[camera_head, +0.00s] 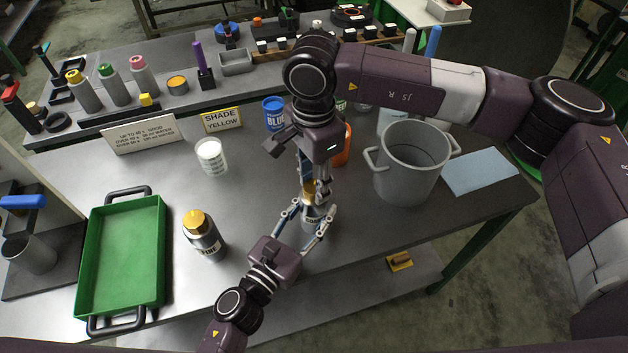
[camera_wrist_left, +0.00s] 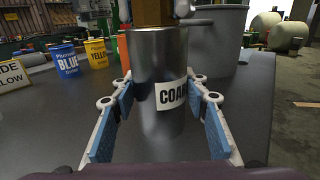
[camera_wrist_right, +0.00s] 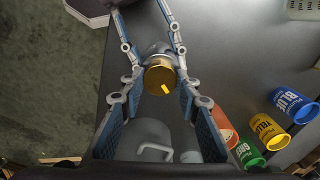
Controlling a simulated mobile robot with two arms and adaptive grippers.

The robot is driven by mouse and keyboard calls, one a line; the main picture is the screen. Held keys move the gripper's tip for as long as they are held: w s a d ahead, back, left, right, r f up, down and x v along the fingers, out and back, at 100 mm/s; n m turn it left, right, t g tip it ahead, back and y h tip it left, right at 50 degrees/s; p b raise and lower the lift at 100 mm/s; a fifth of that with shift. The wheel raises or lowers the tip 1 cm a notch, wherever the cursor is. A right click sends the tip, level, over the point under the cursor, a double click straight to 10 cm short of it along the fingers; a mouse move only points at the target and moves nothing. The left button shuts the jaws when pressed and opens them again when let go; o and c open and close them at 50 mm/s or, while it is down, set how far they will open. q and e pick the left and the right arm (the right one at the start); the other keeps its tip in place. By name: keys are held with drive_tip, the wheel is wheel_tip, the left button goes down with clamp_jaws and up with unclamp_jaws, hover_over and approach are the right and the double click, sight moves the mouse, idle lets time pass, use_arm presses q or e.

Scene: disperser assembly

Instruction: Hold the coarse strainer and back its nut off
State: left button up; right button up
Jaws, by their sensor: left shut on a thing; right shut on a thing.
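The coarse strainer is a grey metal cylinder (camera_wrist_left: 157,70) with a white label reading "COA…" in the left wrist view. My left gripper (camera_head: 312,222) is shut around its body and holds it upright over the table's front part. The strainer's brass nut (camera_wrist_right: 158,76) has a yellow mark and shows between the fingers of my right gripper (camera_wrist_right: 155,90) in the right wrist view. My right gripper is shut on the nut from above. In the head view the right gripper and arm hide much of the nut. A second strainer labelled "…INE" (camera_head: 205,240), with a yellow top, stands to the left.
A green tray (camera_head: 160,255) lies at the left. A grey two-handled pot (camera_head: 410,165) stands close to the right of my grippers. Blue (camera_head: 273,113) and other coloured cups stand behind. A white jar (camera_head: 212,157) is behind left. The table between jar and grippers is clear.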

sight(314, 186)
drive_tip(key=shift+w+n, duration=0.15)
drive_tip(key=shift+n, duration=2.15)
drive_tip(key=o, duration=1.2)
drive_tip(key=shift+c, duration=0.2)
wheel_tip(314, 186, up, 12)
